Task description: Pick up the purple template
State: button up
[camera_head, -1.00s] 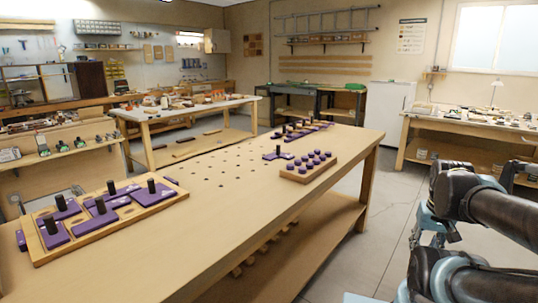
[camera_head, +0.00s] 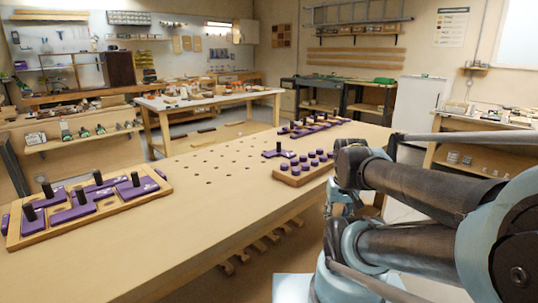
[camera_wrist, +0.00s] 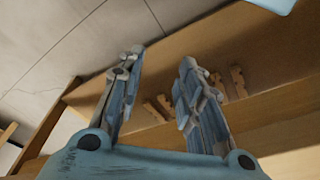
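Several purple templates with black knobs are in view. One purple template (camera_head: 279,152) lies on the bench right of the middle, behind a wooden block of purple pegs. More purple templates (camera_head: 79,206) sit in a wooden tray (camera_head: 113,217) at the bench's left end, and another purple group (camera_head: 312,124) lies at the far end. My gripper (camera_wrist: 160,62) is open and empty in the wrist view, beside the bench's edge, with no template near its fingers. In the head view my arm fills the right side, and the fingertips cannot be made out.
The peg block (camera_head: 304,170) stands near the bench's right edge, close to my arm. The wooden bench (camera_head: 190,240) has rows of holes and a clear front middle. A lower shelf with wooden pegs lies under it. Another worktable (camera_head: 205,100) stands behind.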

jog(key=shift+o, duration=0.3)
jog(key=shift+o, duration=0.9)
jog(key=shift+s+r, duration=0.15)
jog(key=shift+r, duration=0.05)
notch_tip(320, 180, up, 24)
jog(key=n+t+y, duration=0.2)
jog(key=n, duration=0.4)
send_over(279, 142)
jog(key=s+d, duration=0.3)
jog(key=s, duration=0.2)
jog(key=x, duration=1.6)
jog(key=shift+a+f, duration=0.2)
jog(key=shift+f, duration=0.2)
jog(key=shift+c, duration=0.4)
grip_shut()
